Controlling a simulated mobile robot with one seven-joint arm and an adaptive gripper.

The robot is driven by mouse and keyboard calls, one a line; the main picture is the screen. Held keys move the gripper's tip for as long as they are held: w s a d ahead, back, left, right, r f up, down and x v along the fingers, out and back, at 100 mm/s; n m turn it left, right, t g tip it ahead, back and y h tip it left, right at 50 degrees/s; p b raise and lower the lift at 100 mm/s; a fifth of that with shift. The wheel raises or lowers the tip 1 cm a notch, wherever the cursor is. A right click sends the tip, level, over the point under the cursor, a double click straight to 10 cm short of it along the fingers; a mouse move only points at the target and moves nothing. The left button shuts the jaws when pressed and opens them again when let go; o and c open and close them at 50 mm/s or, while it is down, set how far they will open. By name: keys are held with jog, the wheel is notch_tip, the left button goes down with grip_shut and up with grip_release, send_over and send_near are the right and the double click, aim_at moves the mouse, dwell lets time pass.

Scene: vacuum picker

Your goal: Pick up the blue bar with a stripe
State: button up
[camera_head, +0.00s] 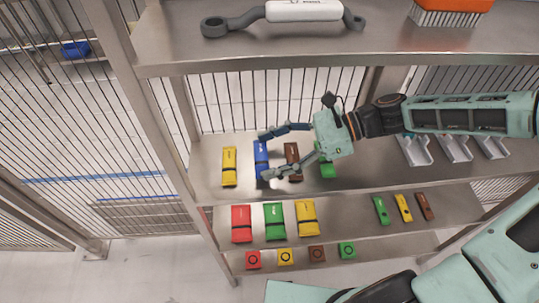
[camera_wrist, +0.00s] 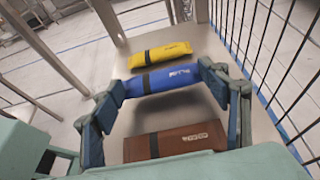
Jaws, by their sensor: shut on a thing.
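The blue bar with a dark stripe (camera_head: 261,158) is on the middle shelf in the head view, between a yellow bar and a brown bar. In the wrist view the blue bar (camera_wrist: 160,80) lies across the picture, with a finger at each end. My gripper (camera_head: 266,155) reaches in from the right, its fingers closed on the two ends of the blue bar; it also shows in the wrist view (camera_wrist: 160,84).
A yellow bar (camera_head: 229,166) lies left of the blue one, a brown bar (camera_head: 293,160) right of it, and a green bar (camera_head: 327,166) is partly behind my gripper. Metal brackets (camera_head: 455,148) stand further right. An upper shelf (camera_head: 300,45) is overhead and a wire fence stands behind.

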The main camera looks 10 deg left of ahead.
jog(key=s+r, duration=0.1)
jog(key=r, duration=0.1)
jog(key=s+r+p, duration=0.1)
jog(key=s+r, duration=0.1)
jog(key=s+r+p, duration=0.1)
jog(key=r, duration=0.2)
jog(key=shift+s+a+r, duration=0.1)
jog(key=shift+s+a, duration=0.1)
jog(key=shift+s, duration=0.1)
jog(key=s+a+r+b, duration=0.1)
jog(key=s+r+b, duration=0.3)
jog(key=s, duration=0.5)
